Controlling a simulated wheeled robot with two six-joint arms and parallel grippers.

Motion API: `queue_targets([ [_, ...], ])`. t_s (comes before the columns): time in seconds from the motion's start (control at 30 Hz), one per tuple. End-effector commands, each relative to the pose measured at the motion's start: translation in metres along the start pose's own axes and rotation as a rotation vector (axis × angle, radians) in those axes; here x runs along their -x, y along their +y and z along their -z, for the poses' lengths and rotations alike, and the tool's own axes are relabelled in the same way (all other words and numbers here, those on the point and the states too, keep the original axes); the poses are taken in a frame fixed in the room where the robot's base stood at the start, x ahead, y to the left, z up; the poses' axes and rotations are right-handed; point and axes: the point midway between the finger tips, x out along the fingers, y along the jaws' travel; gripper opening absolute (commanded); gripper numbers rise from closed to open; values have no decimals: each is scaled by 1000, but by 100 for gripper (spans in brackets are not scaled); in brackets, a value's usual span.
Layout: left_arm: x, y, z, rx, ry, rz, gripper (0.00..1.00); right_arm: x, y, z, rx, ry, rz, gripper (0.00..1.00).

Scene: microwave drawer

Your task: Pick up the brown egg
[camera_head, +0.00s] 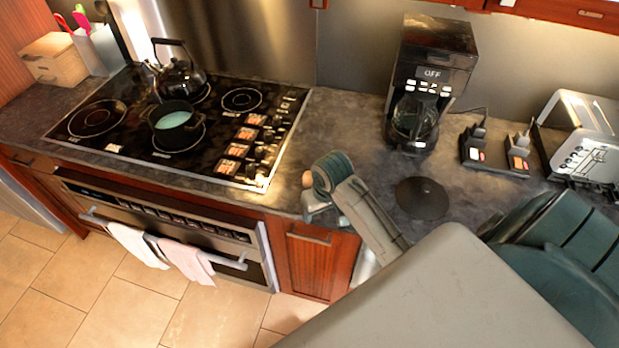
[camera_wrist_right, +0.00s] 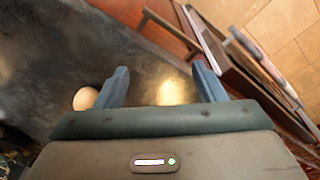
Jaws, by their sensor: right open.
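The brown egg (camera_head: 307,179) shows as a small rounded tan shape near the front edge of the counter, partly hidden by my right gripper in the head view. In the right wrist view the egg (camera_wrist_right: 84,98) is at the left, beside the outer side of the left finger, not between the fingers. Whether finger and egg touch is unclear. My right gripper (camera_wrist_right: 160,72) is open, with nothing between its fingers. In the head view the right gripper (camera_head: 318,190) is low over the counter edge. My left gripper is not in view.
The dark counter (camera_head: 345,110) holds a cooktop (camera_head: 215,130) with a pot (camera_head: 174,125) and kettle (camera_head: 178,78) on the left. A coffee maker (camera_head: 432,75) and toaster (camera_head: 585,135) stand at the right. A round dark disc (camera_head: 422,198) lies right of the gripper.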

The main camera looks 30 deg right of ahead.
Motion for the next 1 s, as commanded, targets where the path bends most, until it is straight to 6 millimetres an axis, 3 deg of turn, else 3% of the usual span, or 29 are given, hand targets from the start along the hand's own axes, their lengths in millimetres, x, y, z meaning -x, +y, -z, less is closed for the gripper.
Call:
queue_targets([
  [0.17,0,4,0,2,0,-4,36,13,12,56,-78,-37,9,64],
  [0.3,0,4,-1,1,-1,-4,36,35,24,107,-164,-79,24,64],
  [0.43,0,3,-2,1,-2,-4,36,53,34,138,-226,-113,37,64],
  [0.67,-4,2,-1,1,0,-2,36,62,40,155,-265,-136,49,64],
  [0.93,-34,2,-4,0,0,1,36,32,38,150,-264,-135,49,64],
  [1.0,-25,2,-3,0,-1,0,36,26,36,149,-265,-139,50,64],
])
